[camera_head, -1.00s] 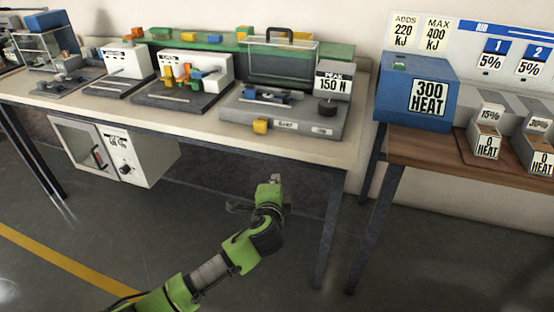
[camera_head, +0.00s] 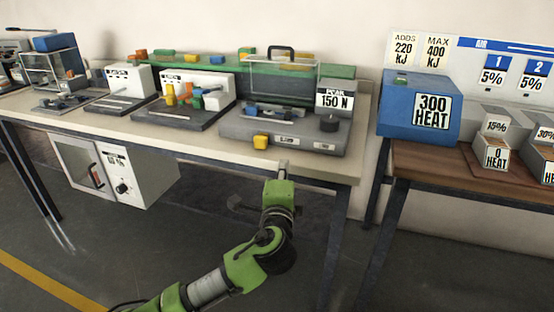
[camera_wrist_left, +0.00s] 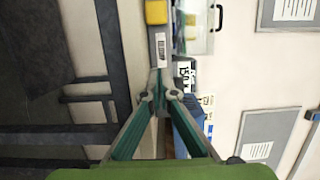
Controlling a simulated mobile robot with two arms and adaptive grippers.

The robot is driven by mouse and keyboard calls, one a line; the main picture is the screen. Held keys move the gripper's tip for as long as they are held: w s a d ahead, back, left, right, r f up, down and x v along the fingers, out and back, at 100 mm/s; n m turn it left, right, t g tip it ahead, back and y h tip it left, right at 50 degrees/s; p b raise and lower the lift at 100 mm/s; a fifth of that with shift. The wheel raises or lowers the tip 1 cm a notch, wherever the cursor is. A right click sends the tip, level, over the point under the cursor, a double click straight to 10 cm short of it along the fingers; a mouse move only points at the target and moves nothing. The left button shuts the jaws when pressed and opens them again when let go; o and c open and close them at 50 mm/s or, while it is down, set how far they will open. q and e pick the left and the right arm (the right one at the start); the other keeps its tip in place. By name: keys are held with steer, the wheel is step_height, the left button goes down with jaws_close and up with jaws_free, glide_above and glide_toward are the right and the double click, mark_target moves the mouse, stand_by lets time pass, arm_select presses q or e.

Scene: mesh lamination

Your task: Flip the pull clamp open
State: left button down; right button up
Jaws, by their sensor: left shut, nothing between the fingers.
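The grey pull station (camera_head: 228,128) with a "PEAK 150 N" sign (camera_head: 335,100) stands at the right end of the white bench. A blue clamp-like part (camera_head: 270,111) lies on its top behind the front edge; its exact pose is too small to tell. A yellow block (camera_head: 261,141) sits on the station's front face and also shows in the left wrist view (camera_wrist_left: 156,12). My left gripper (camera_head: 283,167) is shut and empty, in front of and below the station's front face, apart from it. Its fingertips (camera_wrist_left: 160,78) meet in the left wrist view. My right gripper is not in view.
A clear cover with a dark handle (camera_head: 282,50) stands behind the blue part. A black knob (camera_head: 329,123) is at the station's right. The bench edge (camera_head: 330,172) is close to my gripper. A blue heat box (camera_head: 420,105) stands on the brown bench at right.

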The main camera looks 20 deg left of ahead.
mark_target(253, 152)
arm_select(q)
steer(key=b+x, duration=0.1)
steer(key=x, duration=0.7)
steer(key=shift+w+f, duration=0.1)
steer(key=shift+w, duration=0.05)
steer(key=a, duration=0.1)
steer(key=w+a, duration=0.1)
steer(key=a, duration=0.1)
steer(key=shift+a, duration=0.65)
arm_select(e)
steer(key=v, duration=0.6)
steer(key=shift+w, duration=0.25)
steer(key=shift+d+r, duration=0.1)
arm_select(q)
steer(key=shift+a, duration=0.15)
steer(key=a+p, duration=0.1)
steer(key=a, duration=0.4)
steer(key=shift+a, duration=0.15)
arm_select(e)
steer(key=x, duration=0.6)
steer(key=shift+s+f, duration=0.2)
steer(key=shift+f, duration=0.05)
arm_select(q)
steer(key=v, duration=1.2)
